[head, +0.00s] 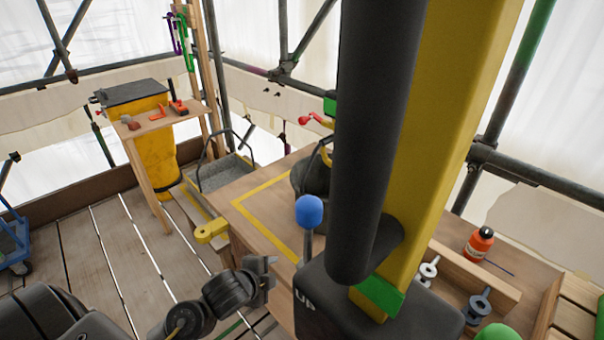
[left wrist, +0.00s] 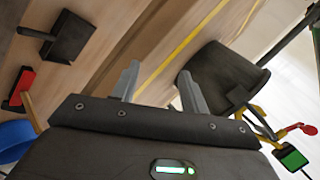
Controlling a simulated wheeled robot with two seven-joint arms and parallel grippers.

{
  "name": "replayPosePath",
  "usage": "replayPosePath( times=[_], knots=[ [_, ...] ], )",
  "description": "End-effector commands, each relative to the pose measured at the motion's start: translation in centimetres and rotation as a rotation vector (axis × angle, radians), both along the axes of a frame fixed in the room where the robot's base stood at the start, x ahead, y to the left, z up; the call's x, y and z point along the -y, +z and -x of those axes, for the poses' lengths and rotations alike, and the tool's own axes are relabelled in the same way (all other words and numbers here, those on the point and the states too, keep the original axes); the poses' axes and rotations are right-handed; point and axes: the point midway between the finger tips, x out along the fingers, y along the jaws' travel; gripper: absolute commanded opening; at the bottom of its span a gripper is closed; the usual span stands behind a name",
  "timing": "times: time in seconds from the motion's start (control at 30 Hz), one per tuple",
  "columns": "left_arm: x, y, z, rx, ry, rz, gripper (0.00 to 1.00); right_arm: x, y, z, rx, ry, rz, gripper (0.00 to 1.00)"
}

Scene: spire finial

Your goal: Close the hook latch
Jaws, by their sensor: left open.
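My left gripper (head: 268,274) is low beside the near edge of the wooden workbench in the head view. Its two fingers stand apart and empty in the left wrist view (left wrist: 160,88). A small fitting with a red knob (head: 306,120) shows behind the black bucket in the head view. In the left wrist view the red knob (left wrist: 299,128) sits by a yellow arm and a green block (left wrist: 293,158). It may be the hook latch; whether the hook is engaged is too small to tell. My gripper is well apart from it. My right gripper is not visible.
A black bucket (head: 310,178) stands on the workbench (head: 250,186) by yellow tape lines. A thick yellow post (head: 450,120) and black cylinder block the middle. A blue-knobbed lever (head: 309,211) rises in front. An orange bottle (head: 480,244) is at right.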

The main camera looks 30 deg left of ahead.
Motion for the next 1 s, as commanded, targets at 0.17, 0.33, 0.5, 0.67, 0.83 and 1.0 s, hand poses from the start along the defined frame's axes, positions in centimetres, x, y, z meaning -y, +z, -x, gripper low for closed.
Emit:
replayPosePath(
  times=[0.17, 0.33, 0.5, 0.67, 0.83, 1.0],
  knots=[
    [-2.2, 5.6, -6.8, 0.218, -0.285, -0.347, 0.45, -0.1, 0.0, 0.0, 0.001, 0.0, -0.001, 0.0],
    [-4.7, 13.3, -13.4, 0.455, -0.571, -0.816, 0.45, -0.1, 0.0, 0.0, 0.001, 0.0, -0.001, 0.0],
    [-7.7, 22.6, -17.8, 0.666, -0.791, -1.363, 0.45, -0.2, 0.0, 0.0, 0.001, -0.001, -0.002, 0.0],
    [-9.2, 27.6, -19.0, 0.758, -0.875, -1.666, 0.45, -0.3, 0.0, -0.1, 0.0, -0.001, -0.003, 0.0],
    [-9.6, 29.1, -19.2, 0.784, -0.897, -1.761, 0.45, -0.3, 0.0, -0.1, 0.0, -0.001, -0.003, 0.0],
    [-9.4, 29.2, -19.9, 0.784, -0.893, -1.757, 0.45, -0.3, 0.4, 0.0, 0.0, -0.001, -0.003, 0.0]
  ],
)
